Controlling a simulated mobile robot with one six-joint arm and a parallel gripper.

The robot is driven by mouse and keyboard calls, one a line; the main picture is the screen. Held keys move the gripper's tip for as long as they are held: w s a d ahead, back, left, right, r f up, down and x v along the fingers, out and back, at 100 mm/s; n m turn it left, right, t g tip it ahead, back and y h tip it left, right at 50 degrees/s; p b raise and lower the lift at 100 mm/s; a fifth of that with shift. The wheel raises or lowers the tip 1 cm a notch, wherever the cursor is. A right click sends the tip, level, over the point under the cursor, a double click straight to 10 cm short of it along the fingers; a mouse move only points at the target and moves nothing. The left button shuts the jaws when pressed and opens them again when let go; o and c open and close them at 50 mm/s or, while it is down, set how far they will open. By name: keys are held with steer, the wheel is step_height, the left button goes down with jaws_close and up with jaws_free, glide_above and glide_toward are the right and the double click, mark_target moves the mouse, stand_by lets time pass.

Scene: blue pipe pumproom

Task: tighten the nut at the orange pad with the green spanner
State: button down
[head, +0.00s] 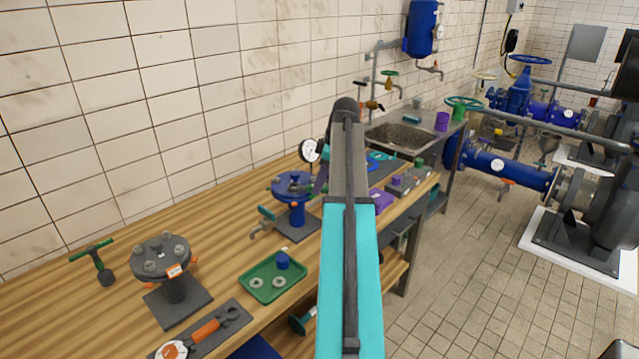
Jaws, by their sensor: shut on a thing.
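A dark grey flange with several bolts (161,256) stands on a stem and square base at the left of the bench. It has an orange label (175,271) on its rim and small orange marks beside it. A blue flange (292,186) on a blue stem stands further right, with a small orange patch on top. I cannot tell which orange mark is the pad, and the nut is too small to make out. I cannot make out the green spanner.
A green tray (272,276) holds rings and a blue piece. A green T-handle tool (95,260) stands at the left. A pressure gauge (309,151) is near the wall. Blue pipes (520,171) and open floor lie right.

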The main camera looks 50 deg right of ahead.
steer(key=shift+s+a+f, duration=0.2)
steer(key=shift+f, duration=0.35)
steer(key=shift+s+a+f, duration=0.15)
steer(key=shift+f, duration=0.35)
steer(key=shift+w+d+r+p, duration=0.15)
steer(key=shift+r+p, duration=0.2)
steer(key=shift+r, duration=0.2)
steer(key=shift+d+r, duration=0.1)
steer(key=shift+r, duration=0.15)
steer(key=shift+w+d+n, duration=0.1)
steer(key=shift+w+n, duration=0.05)
steer(key=shift+n, duration=0.25)
steer(key=shift+w+d+r+p, duration=0.1)
steer(key=shift+p, duration=0.2)
steer(key=shift+s+a+f, duration=0.2)
steer(key=shift+f, duration=0.4)
stand_by(0.6)
steer(key=shift+w+d+r, duration=0.1)
steer(key=shift+r, duration=0.25)
stand_by(0.4)
steer(key=shift+r, duration=0.15)
